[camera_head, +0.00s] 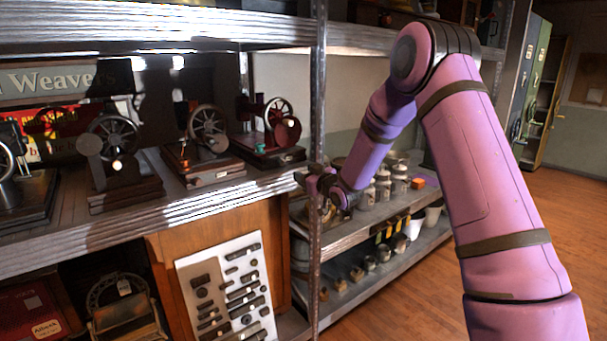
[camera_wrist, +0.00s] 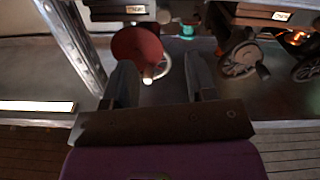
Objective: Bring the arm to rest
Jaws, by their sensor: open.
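My gripper (camera_wrist: 161,76) is open in the wrist view, with its two dark fingers apart and nothing held between them. Beyond the fingers shows the red disc (camera_wrist: 137,52) of a small machine on the shelf; I cannot tell the distance between them. In the head view my purple arm (camera_head: 480,170) reaches up from the lower right, bends at the top and comes down toward the shelving. My gripper (camera_head: 326,188) is small there, beside the metal shelf post (camera_head: 317,120), and its fingers are hard to make out.
Several model machines (camera_head: 208,130) stand on the left shelf, one with a red disc (camera_head: 286,131) nearest the post. Jars (camera_head: 383,186) and white cups (camera_head: 415,226) fill the lower right shelves. A tool board (camera_head: 228,290) leans below. Wooden floor (camera_head: 560,215) is clear at right.

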